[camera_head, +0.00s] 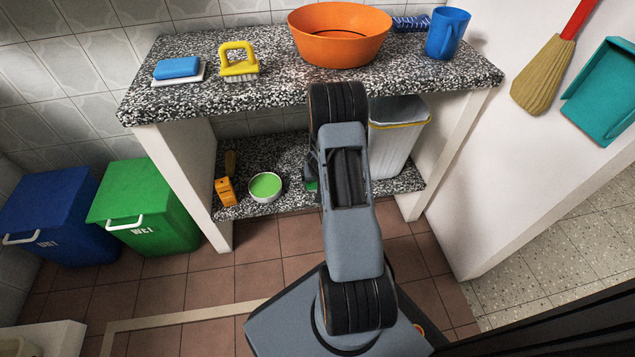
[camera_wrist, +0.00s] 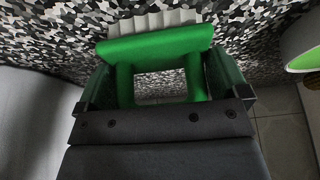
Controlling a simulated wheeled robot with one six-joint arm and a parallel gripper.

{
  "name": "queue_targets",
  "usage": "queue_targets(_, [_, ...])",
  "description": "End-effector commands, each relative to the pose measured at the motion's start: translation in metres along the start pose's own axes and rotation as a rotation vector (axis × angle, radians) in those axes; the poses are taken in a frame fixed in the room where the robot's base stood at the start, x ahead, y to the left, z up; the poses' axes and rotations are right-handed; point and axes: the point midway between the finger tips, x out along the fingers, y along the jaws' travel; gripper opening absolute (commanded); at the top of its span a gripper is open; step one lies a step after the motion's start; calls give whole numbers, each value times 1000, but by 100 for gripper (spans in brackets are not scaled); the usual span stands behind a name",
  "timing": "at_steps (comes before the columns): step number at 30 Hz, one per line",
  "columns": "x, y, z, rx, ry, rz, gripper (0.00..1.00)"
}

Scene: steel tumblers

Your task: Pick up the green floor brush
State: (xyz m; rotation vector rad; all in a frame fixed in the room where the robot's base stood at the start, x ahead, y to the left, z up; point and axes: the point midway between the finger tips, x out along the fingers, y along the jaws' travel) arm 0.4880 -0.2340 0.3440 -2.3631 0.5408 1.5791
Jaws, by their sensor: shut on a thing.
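The green floor brush (camera_wrist: 155,45) shows in the wrist view, with a green handle frame and pale bristles at its far side. My gripper (camera_wrist: 160,88) is shut on it, one finger at each side of the green handle. In the head view only a small green bit of the brush (camera_head: 312,186) shows beside my arm, at the lower shelf. My arm hides the rest of it and most of my gripper there. I cannot tell whether the bristles touch the shelf.
Side walls flank the shelf.

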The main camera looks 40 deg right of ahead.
Motion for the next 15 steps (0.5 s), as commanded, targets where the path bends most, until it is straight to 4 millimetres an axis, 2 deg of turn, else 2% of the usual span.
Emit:
queue_targets(8, [-1, 0, -1, 0, 1, 0, 68])
queue_targets(15, [-15, 0, -6, 0, 1, 0, 68])
